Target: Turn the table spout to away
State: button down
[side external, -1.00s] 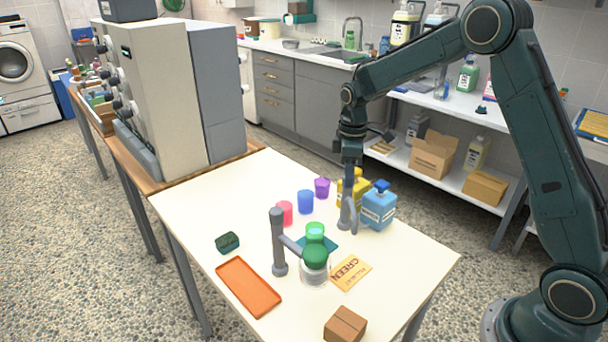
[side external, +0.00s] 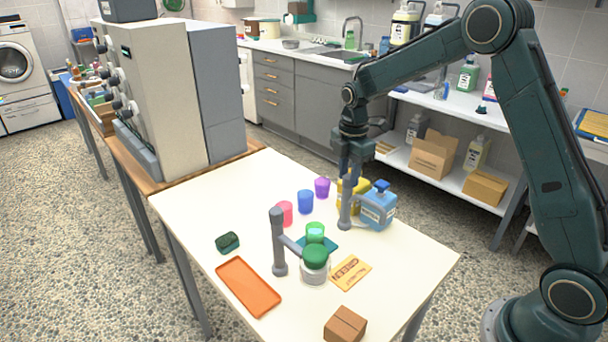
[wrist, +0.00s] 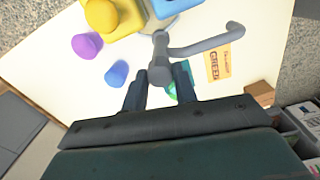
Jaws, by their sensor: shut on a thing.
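A grey spout (side external: 345,211) stands on the table beside the yellow and blue bottles. My gripper (wrist: 160,85) is shut on the top of its post. In the wrist view, its curved arm (wrist: 205,42) reaches right, towards the yellow card; in the side view this arm shows only partly, low beside the blue bottle.
The yellow bottle (side external: 345,190) and blue bottle (side external: 379,207) stand close by my gripper. Pink (side external: 285,214), blue (side external: 305,202), purple (side external: 322,188) and green (side external: 315,232) cups are near. A card (side external: 351,272), orange tray (side external: 247,286), brown box (side external: 345,325) and dark green block (side external: 227,243) lie around.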

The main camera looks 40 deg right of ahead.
jog(key=shift+r, duration=0.1)
dwell(0.3)
jog(key=c, duration=1.1)
grip_release()
notch_tip(320, 180, up, 14)
jog(key=shift+s, duration=0.15)
